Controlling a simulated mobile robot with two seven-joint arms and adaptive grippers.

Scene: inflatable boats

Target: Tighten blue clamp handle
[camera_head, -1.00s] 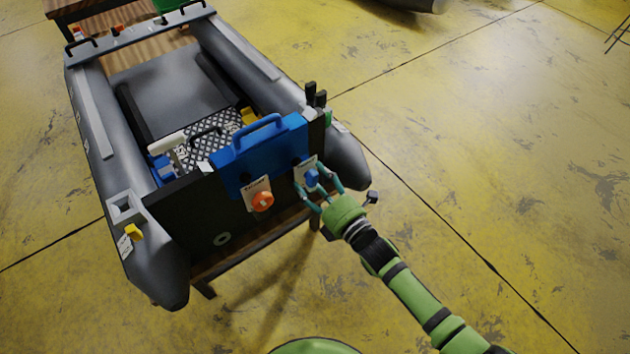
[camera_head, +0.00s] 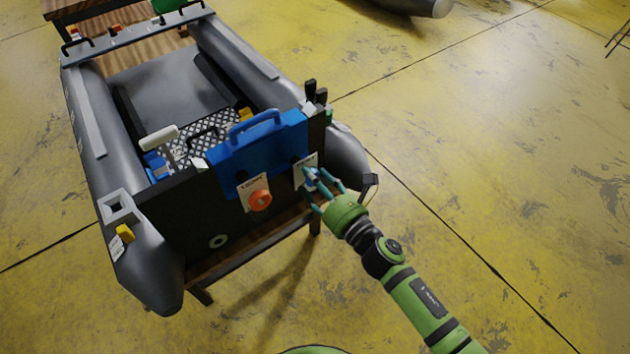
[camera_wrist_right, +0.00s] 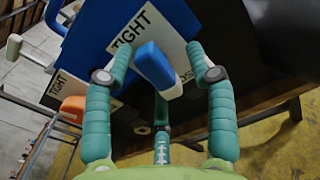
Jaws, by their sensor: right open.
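The blue clamp handle (camera_wrist_right: 158,70) is a blue block on a white plate marked TIGHT (camera_wrist_right: 140,35) in the right wrist view. In the head view the handle (camera_head: 311,179) is small, on the right part of the boat's dark transom board. My right gripper (camera_head: 324,190) is open, its teal fingers around the handle. In the right wrist view one finger of the right gripper (camera_wrist_right: 160,75) stands on each side of the handle, with gaps visible, and a third finger is below. The left gripper is out of view.
An orange knob (camera_head: 260,200) sits on another labelled plate left of the handle. A blue bracket with a grip (camera_head: 255,143) is clamped over the transom (camera_head: 180,220). The grey boat (camera_head: 85,110) rests on a wooden stand.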

